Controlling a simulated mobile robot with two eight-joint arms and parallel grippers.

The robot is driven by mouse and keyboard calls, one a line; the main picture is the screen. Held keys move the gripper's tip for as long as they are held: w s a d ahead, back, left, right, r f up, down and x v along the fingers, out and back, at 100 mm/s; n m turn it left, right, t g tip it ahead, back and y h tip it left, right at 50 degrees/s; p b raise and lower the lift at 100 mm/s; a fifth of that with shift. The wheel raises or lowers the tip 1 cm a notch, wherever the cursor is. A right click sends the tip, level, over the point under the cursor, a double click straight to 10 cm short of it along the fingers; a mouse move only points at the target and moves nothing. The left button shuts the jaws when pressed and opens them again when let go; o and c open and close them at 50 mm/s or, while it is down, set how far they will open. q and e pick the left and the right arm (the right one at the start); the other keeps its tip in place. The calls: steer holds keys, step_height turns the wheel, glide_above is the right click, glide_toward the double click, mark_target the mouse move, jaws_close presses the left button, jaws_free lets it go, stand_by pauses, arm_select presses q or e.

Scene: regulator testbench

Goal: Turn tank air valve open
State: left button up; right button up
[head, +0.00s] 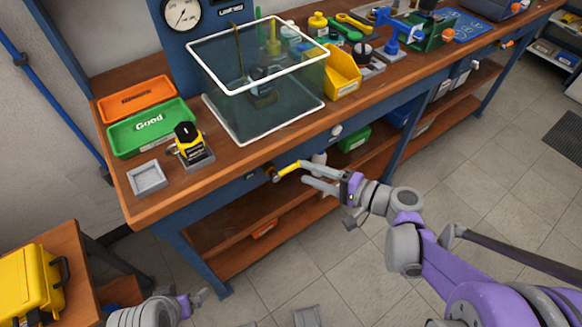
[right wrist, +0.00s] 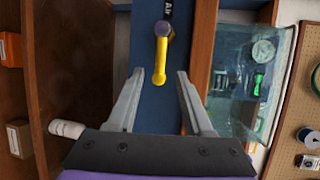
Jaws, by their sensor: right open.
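The tank air valve has a yellow lever handle (head: 288,169) on the blue front rail of the workbench, below the glass tank. In the right wrist view the yellow handle (right wrist: 159,62) runs lengthwise from its pivot toward my gripper, beside a label ending in "Air". My right gripper (head: 304,173) is open in front of it. In the right wrist view the gripper's fingertips (right wrist: 160,74) stand on either side of the handle's free end, with gaps on both sides; I cannot tell the exact depth. My left gripper (head: 198,298) is low at the bottom left, away from the valve.
A glass tank (head: 222,112) with a white rim stands on the bench (head: 240,160). Green (head: 150,138) and orange (head: 135,97) trays, a yellow-black device (head: 188,145) and a yellow bin (head: 343,84) are also there. A white knob (head: 336,131) sits on the rail to the right.

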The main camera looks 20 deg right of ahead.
mark_target(292, 165)
steer(key=x, duration=0.5)
steer(key=shift+w+a+f+b, duration=0.1)
steer(key=shift+w+a+b, duration=0.1)
steer(key=shift+b, duration=0.15)
jaws_close()
stand_by(1.1)
